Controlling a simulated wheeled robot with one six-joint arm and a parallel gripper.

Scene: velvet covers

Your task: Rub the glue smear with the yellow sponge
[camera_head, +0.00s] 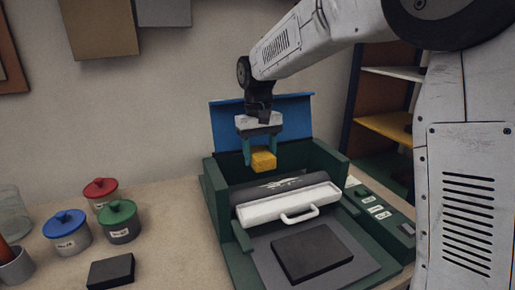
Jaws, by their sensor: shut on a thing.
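The yellow sponge (263,160) is a small block held between the teal fingers of my gripper (261,153). My gripper is shut on it, pointing down above the green box-like machine (228,185) with a raised blue lid (225,120). A whitish streaky mark, which looks like the glue smear (284,183), shows on a dark rounded surface inside the machine. The sponge is above and slightly left of this mark, with a visible gap between them in this view.
A white drawer-like part with a handle (300,214) and a dark block (312,252) sit at the machine's front. Red (100,190), blue (67,231) and green (119,221) lidded jars and another dark block (111,271) stand left. Shelves (385,123) are behind right.

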